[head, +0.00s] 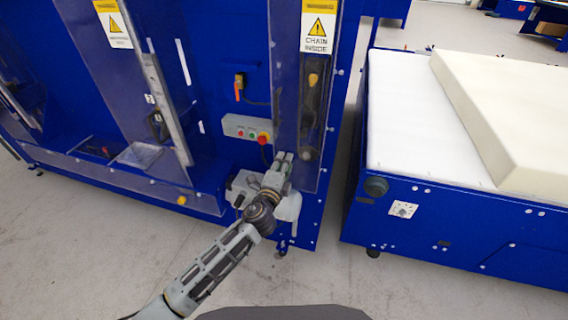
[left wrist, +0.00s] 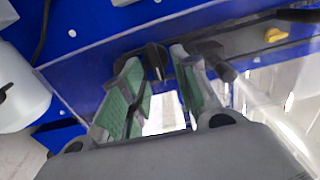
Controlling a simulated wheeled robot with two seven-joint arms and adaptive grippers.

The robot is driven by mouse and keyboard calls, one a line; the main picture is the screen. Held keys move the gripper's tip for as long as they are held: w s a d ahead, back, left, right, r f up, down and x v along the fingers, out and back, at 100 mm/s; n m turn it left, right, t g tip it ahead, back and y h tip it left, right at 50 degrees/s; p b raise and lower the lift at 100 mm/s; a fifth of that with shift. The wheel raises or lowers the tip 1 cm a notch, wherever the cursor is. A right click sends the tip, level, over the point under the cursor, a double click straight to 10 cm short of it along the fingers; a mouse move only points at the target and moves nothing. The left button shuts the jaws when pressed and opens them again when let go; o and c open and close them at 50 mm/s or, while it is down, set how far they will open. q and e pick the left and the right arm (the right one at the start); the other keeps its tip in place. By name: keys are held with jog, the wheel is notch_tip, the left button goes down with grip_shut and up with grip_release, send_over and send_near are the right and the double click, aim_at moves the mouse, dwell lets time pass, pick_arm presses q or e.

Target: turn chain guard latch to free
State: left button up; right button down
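The chain guard (head: 290,70) is a tall clear panel under a yellow and white "CHAIN INSIDE" sign (head: 318,30) on the blue machine. My left gripper (head: 284,160) is at its lower left edge in the head view. In the left wrist view, the left gripper (left wrist: 160,85) has its two green-padded fingers apart. A small black knob, which looks like the latch (left wrist: 155,58), shows between and just beyond the fingertips. I cannot tell whether a finger touches it. In the head view the gripper hides this spot. My right gripper is not in view.
A grey control box (head: 247,128) with a red button sits left of the guard. A yellow knob (left wrist: 276,35) lies right of the fingers in the wrist view. A blue table (head: 450,225) with white and cream foam (head: 510,110) stands at right, across a narrow floor gap.

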pick_arm(q)
jog(key=v, duration=1.1)
jog(key=shift+s, duration=0.35)
dwell(0.8)
